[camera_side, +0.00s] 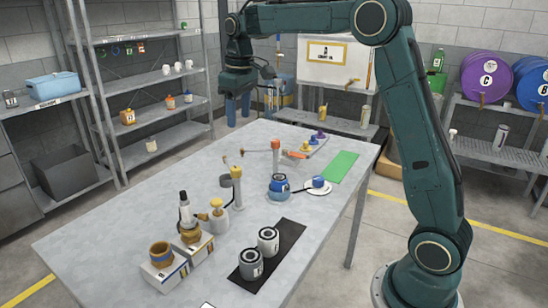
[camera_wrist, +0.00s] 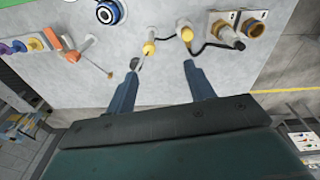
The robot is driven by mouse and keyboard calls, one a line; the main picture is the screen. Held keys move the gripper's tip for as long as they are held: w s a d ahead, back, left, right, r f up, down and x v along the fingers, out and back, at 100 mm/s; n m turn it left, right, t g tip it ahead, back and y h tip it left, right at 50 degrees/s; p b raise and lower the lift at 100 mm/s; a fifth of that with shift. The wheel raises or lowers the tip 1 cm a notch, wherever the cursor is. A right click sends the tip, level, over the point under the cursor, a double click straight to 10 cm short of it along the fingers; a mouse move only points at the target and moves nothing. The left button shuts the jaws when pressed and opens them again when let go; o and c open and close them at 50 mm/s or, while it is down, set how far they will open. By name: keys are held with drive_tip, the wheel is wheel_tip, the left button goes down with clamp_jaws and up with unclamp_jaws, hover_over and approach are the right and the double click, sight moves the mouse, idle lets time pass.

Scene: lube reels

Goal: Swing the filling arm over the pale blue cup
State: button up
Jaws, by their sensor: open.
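My gripper (camera_side: 238,114) is open and empty, its fingers pointing down above the far left side of the table; it also shows in the wrist view (camera_wrist: 163,78). A post with a yellow cap (camera_side: 236,173) carries a thin arm; its cap (camera_wrist: 149,48) lies just beyond my fingertips in the wrist view. A post with an orange cap (camera_side: 276,144) carries another thin rod, ending in a small tip (camera_wrist: 110,75). Which one is the filling arm I cannot tell. A blue round vessel (camera_side: 279,184) stands right of the yellow-capped post. I cannot pick out a clearly pale blue cup.
A yellow-knobbed piece (camera_side: 217,212) stands beside boxes with brown rings (camera_side: 161,254). A small blue piece (camera_side: 318,181) is on a white disc. Shelves (camera_side: 150,78) stand behind.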

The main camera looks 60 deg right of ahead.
drive_tip(key=g, duration=0.1)
hover_over(236, 168)
wheel_tip(236, 168, down, 6)
drive_tip(key=r, duration=0.1)
drive_tip(key=shift+f, duration=0.25)
drive_tip(key=shift+f, duration=0.15)
wheel_tip(236, 168, down, 14)
drive_tip(key=shift+r, duration=0.25)
clamp_jaws()
idle(0.4)
